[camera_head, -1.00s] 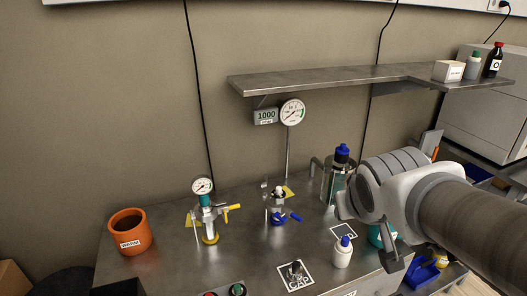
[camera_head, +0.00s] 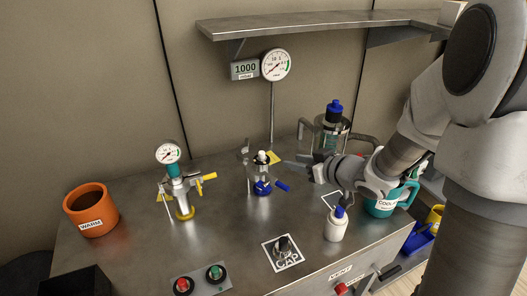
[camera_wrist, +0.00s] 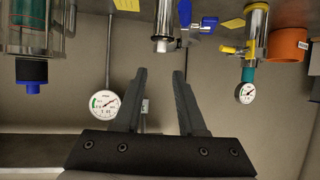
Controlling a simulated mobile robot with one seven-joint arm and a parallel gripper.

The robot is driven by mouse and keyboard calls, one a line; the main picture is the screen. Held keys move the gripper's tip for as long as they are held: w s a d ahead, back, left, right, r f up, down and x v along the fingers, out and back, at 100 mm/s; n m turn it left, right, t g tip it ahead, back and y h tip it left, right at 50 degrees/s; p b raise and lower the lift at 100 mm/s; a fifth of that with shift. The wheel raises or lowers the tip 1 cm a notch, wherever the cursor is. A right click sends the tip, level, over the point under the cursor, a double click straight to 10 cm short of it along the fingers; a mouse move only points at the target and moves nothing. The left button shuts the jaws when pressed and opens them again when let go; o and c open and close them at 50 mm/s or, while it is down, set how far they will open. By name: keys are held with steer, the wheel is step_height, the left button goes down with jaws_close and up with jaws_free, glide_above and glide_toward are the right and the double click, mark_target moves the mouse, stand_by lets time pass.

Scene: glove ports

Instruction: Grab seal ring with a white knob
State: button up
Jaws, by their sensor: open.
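The seal ring's white knob (camera_head: 262,156) tops the small metal port with a blue base at mid-table. In the wrist view, which is upside down, the white knob (camera_wrist: 162,45) hangs at the end of the metal cylinder. The ring itself is hard to make out at this size. My gripper (camera_head: 300,168) is right of the port, its fingers pointing left toward it. In the wrist view my gripper (camera_wrist: 161,73) is open and empty, with the knob just beyond the fingertips and roughly between them, not touching.
A port with a gauge (camera_head: 168,153) and yellow handle stands left, beside an orange WARM pot (camera_head: 91,210). A glass vessel with a blue-topped cap (camera_head: 333,109) stands behind my gripper. A white bottle (camera_head: 336,226) and teal COOL mug (camera_head: 381,207) are near my arm. A shelf (camera_head: 300,24) hangs above.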

steer(key=b, duration=0.3)
glide_toward(263, 154)
steer(key=x, duration=0.4)
steer(key=shift+w+f, duration=0.2)
steer(key=shift+f, duration=0.3)
steer(key=shift+r+b+x, duration=0.15)
steer(key=shift+b+x, duration=0.2)
steer(key=shift+x, duration=1.2)
steer(key=shift+r+b+x, duration=0.2)
steer(key=shift+b+x, duration=0.15)
steer(key=shift+x, duration=1.2)
steer(key=shift+w+a, duration=0.1)
steer(key=shift+a, duration=0.05)
jaws_close()
